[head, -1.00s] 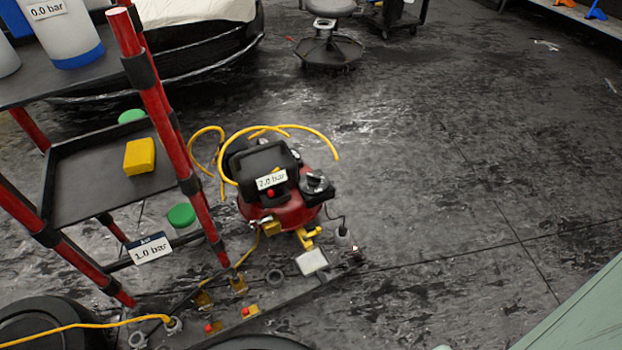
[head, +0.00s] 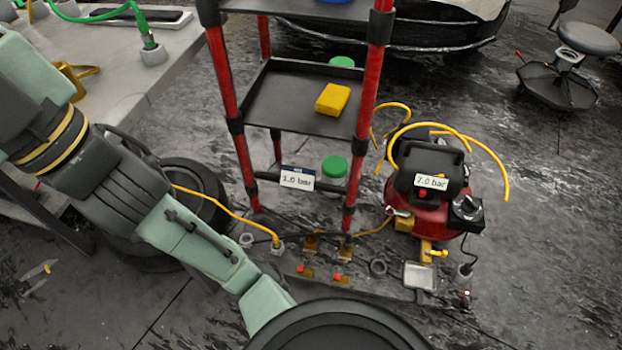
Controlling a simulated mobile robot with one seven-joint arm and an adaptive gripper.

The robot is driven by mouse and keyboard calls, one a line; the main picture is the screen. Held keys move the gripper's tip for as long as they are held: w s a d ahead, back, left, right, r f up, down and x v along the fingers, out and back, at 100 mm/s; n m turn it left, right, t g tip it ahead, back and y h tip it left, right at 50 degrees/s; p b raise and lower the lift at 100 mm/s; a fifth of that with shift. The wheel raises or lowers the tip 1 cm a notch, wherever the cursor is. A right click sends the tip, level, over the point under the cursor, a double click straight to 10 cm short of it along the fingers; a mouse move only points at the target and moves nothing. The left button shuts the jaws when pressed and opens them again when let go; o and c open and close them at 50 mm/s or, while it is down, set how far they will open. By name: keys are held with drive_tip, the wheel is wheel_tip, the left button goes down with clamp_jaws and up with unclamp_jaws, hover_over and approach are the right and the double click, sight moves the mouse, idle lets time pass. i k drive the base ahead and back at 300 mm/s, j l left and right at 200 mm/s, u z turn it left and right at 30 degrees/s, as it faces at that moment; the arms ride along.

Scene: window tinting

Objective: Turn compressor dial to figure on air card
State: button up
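The red and black compressor (head: 415,215) stands on the floor right of the red-posted cart. A white label (head: 432,181) on it seems to read 7.0 bar. A dark round dial (head: 466,208) with a lighter top sits on its right side; its pointer setting is too small to read. The air card (head: 297,179), white with a dark header, hangs low on the cart and reads 1.0 bar. My arm crosses the left side, well left of the compressor. My gripper is not in view.
The cart (head: 290,105) holds a yellow block (head: 333,99) on its middle shelf. Yellow hoses (head: 470,140) loop behind the compressor. A low plate (head: 390,283) with fittings lies in front. A stool (head: 560,75) stands at back right. The floor right of the compressor is clear.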

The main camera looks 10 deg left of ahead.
sight(468, 205)
drive_tip(key=i+l+z, duration=0.15)
drive_tip(key=z, duration=0.25)
drive_tip(key=i+l+z, duration=0.2)
drive_tip(key=z, duration=0.15)
drive_tip(key=i+l+z, duration=0.2)
drive_tip(key=z, duration=0.2)
